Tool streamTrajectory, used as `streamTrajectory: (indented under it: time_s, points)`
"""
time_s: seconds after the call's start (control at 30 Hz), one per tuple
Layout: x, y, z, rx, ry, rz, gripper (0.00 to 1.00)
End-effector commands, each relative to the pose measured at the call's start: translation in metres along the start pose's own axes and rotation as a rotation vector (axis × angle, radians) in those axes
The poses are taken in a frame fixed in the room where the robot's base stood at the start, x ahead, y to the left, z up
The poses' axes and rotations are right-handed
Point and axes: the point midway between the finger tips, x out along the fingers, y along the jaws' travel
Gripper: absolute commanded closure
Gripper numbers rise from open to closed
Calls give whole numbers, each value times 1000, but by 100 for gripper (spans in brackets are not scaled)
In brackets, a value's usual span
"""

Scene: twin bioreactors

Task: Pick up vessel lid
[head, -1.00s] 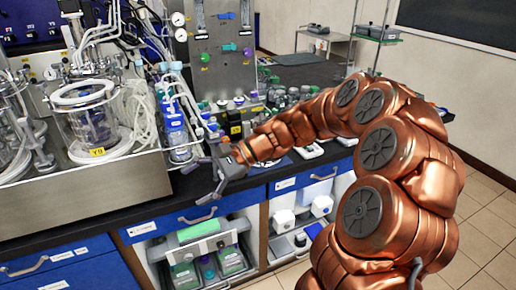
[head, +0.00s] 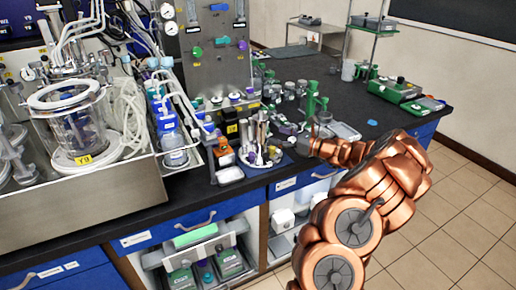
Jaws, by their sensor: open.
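A round metal lid with several upright metal tubes (head: 262,153) stands on the bench on a dark blue mat (head: 283,162). It looks like the vessel lid. The open glass vessel (head: 75,128) with a white ring rim and a yellow label is at the left on the steel bioreactor deck. My gripper (head: 303,140) is just right of the lid, pointing left, open and apart from it as far as I can tell.
Jars and green stands (head: 315,100) crowd the bench behind my gripper. A blue-capped bottle (head: 173,150) stands beside the steel deck. The bench's right part (head: 350,100) is fairly clear.

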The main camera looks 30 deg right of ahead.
Motion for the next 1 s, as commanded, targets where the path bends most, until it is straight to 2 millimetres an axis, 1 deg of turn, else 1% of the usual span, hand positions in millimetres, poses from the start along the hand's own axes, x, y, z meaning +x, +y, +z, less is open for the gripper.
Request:
streamTrajectory:
  time_s: [0.1,0.27,0.47,0.6,0.73,0.93,0.97,1.0]
  points:
    - [13,1,1,1,1,3,22]
    - [25,1,4,-1,0,1,22]
    - [52,5,13,-1,0,6,22]
    - [68,4,12,-3,0,5,22]
    - [73,4,12,-4,-1,3,22]
    - [73,4,11,-3,-1,3,22]
    - [73,4,11,-3,-1,2,24]
    - [73,4,11,-3,-1,3,28]
